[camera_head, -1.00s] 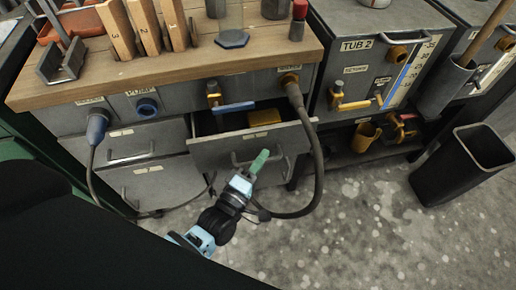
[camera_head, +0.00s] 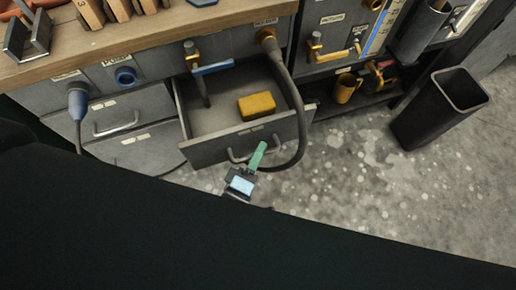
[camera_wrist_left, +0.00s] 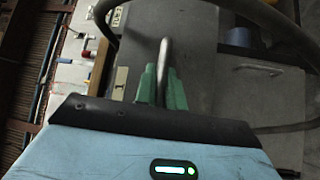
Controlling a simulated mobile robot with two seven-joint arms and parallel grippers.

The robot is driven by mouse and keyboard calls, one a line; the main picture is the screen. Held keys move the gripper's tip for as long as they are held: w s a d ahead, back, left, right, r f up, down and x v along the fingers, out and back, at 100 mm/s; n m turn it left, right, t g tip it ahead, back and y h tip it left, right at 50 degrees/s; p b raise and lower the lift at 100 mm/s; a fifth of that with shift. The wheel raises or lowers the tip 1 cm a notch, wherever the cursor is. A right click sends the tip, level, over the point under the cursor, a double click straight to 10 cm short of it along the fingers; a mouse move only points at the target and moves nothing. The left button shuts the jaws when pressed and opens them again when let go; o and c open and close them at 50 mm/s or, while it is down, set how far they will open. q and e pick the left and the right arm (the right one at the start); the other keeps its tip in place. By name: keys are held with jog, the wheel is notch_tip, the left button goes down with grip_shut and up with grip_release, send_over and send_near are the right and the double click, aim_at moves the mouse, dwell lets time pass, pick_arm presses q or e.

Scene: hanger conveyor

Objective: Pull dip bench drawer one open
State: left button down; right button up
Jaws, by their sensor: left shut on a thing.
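The dip bench drawer (camera_head: 205,153) is pulled well out under the wooden bench top, and its inside shows. A yellow block (camera_head: 256,106) lies in it. My left gripper (camera_head: 258,156) is at the front of this drawer, with its green fingers on the metal bar handle. In the left wrist view the two green fingers (camera_wrist_left: 162,88) are shut on the drawer handle (camera_wrist_left: 164,60), one on each side. A label with the number 1 (camera_wrist_left: 120,84) shows on the drawer front there. My right gripper is not in view.
A dark hose (camera_head: 297,110) loops from the bench past the drawer's right end. Two closed drawers (camera_head: 118,122) are at the left. A black bin (camera_head: 436,108) stands on the right. The speckled floor (camera_head: 345,185) in front is clear.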

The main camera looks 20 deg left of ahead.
pick_arm(q)
jog(key=c, duration=1.5)
grip_release()
jog(key=shift+s, duration=0.1)
jog(key=v, duration=0.7)
jog(key=shift+s, duration=0.3)
jog(key=shift+a, duration=0.15)
